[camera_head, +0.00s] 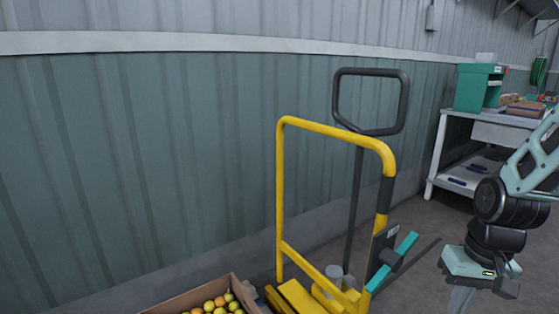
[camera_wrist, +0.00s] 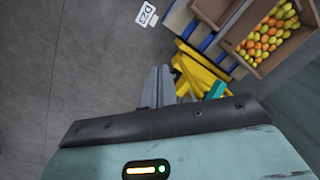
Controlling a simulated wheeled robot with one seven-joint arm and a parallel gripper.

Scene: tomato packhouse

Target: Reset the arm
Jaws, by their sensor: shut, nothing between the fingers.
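My arm comes in from the right edge of the head view. My gripper (camera_head: 461,301) hangs at the lower right with its fingers pointing down, partly cut off by the frame's bottom edge. In the wrist view my gripper (camera_wrist: 158,88) has its grey fingers together, with nothing between them. It is over bare floor in that view, beside a yellow lift truck (camera_wrist: 200,72). In the head view the yellow lift truck (camera_head: 281,190) stands to the left of my gripper, apart from it.
A cardboard box of tomatoes (camera_head: 172,303) is at the bottom of the head view. A white workbench (camera_head: 470,118) with a green bin (camera_head: 474,88) stands at the back right. A corrugated wall (camera_head: 140,160) runs behind. A floor sign (camera_wrist: 146,14) shows in the wrist view.

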